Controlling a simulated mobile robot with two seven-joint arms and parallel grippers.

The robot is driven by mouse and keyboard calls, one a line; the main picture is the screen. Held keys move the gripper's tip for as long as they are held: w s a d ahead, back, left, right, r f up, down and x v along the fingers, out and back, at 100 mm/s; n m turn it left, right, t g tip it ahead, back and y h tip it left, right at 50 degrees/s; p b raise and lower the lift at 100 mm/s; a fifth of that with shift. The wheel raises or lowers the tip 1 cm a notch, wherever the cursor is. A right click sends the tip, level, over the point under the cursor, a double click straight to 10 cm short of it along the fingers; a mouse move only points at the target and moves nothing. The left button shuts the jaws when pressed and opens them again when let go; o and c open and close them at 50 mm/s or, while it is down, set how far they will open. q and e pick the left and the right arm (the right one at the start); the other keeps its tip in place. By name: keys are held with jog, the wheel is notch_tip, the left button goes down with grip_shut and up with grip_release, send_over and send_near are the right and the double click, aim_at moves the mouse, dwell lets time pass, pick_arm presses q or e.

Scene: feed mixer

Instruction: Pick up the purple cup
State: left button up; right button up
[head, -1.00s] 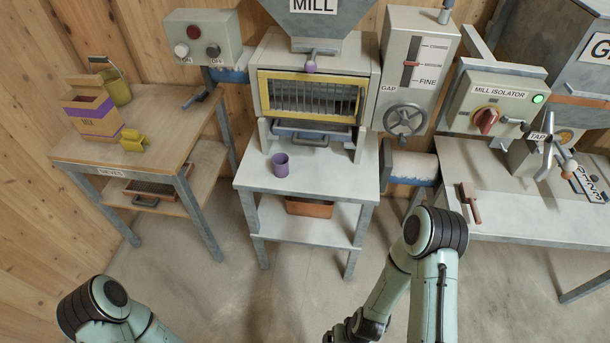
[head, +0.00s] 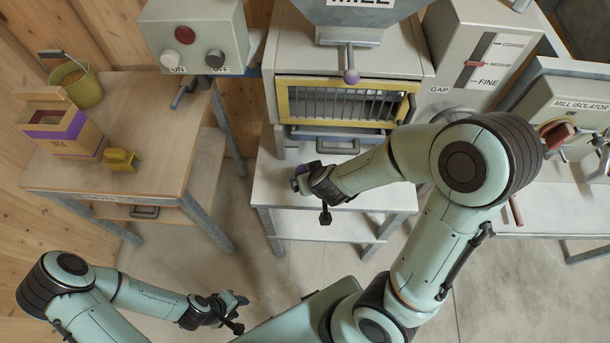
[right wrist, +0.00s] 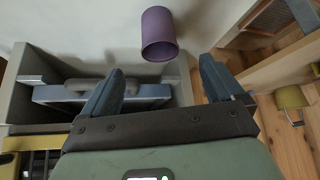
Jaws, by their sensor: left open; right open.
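The purple cup (right wrist: 158,36) stands on the pale table (head: 275,188) in front of the mill. In the right wrist view it lies just beyond the fingertips of my right gripper (right wrist: 160,66), centred on the gap. The fingers are open with nothing between them. In the head view my right gripper (head: 299,180) is over the table and hides most of the cup; only a little purple shows. My left gripper (head: 240,312) is open and empty, low over the floor, well away from the cup.
The mill (head: 345,95) with its handled drawer (head: 325,140) stands just behind the cup. A wooden table (head: 150,150) at left holds a meal box (head: 60,130), an olive bucket (head: 78,85) and a yellow object (head: 121,160). Open floor lies between the tables.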

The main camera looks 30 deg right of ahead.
jog(key=x, duration=0.6)
jog(key=shift+w+a+f, duration=0.1)
jog(key=shift+w+f, duration=0.05)
jog(key=shift+w, duration=0.1)
jog(key=shift+f, duration=0.2)
jog(key=x, duration=0.2)
jog(key=b+x, duration=0.1)
jog(key=x, duration=0.2)
jog(key=shift+w+d+r, duration=0.15)
jog(key=shift+d, duration=0.05)
pick_arm(q)
jog(key=shift+s+f, duration=0.35)
jog(key=shift+f, duration=0.3)
pick_arm(e)
jog(key=c, duration=1)
